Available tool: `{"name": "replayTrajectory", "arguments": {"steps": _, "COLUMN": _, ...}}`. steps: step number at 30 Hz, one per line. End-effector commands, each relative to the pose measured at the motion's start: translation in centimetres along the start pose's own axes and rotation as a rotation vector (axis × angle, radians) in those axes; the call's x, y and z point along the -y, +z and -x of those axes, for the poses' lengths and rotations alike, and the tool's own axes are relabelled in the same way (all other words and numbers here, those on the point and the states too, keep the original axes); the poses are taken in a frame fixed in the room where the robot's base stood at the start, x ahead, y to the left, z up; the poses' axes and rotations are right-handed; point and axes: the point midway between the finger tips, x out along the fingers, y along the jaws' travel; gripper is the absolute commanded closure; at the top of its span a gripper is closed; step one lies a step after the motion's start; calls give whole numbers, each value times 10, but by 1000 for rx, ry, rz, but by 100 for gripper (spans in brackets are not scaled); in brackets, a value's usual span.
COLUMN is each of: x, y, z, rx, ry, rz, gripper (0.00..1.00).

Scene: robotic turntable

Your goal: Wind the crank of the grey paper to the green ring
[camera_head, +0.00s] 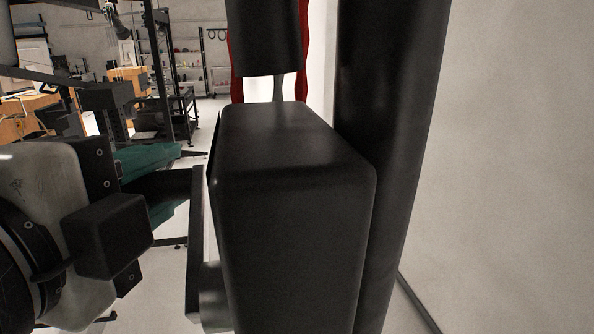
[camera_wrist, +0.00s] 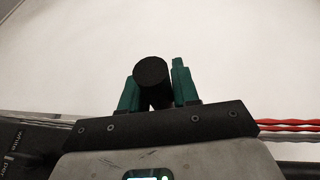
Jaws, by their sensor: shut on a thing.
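My gripper (camera_wrist: 155,76) shows in the wrist view, its two green fingers on either side of a black round knob (camera_wrist: 150,70). The knob looks like the end of a crank handle, and the gripper is shut on it. The rest of the crank is hidden behind the fingers and the palm. I cannot make out the grey paper or the green ring in either view.
Red and white chains (camera_wrist: 285,126) run to the right in the wrist view. A dark part with white lettering (camera_wrist: 15,140) is at the left. In the head view, a red strip (camera_head: 302,50) hangs behind black parts, and shelves (camera_head: 195,60) stand far back.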

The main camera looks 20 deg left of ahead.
Motion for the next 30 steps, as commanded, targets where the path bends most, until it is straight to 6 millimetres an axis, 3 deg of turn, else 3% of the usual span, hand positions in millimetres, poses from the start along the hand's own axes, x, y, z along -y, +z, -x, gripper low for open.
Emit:
{"name": "replayTrajectory", "arguments": {"steps": 16, "x": 10, "y": -1, "z": 3, "rx": 3, "ry": -61, "rz": -24, "gripper": 100}}
{"name": "replayTrajectory", "arguments": {"steps": 17, "x": 10, "y": -1, "z": 3, "rx": 3, "ry": -60, "rz": -24, "gripper": 68}}
{"name": "replayTrajectory", "arguments": {"steps": 18, "x": 10, "y": -1, "z": 3, "rx": 3, "ry": -60, "rz": -24, "gripper": 64}}
{"name": "replayTrajectory", "arguments": {"steps": 23, "x": 8, "y": -1, "z": 2, "rx": 2, "ry": -57, "rz": -22, "gripper": 49}}
{"name": "replayTrajectory", "arguments": {"steps": 30, "x": 6, "y": -1, "z": 3, "rx": 2, "ry": -54, "rz": -21, "gripper": 49}}
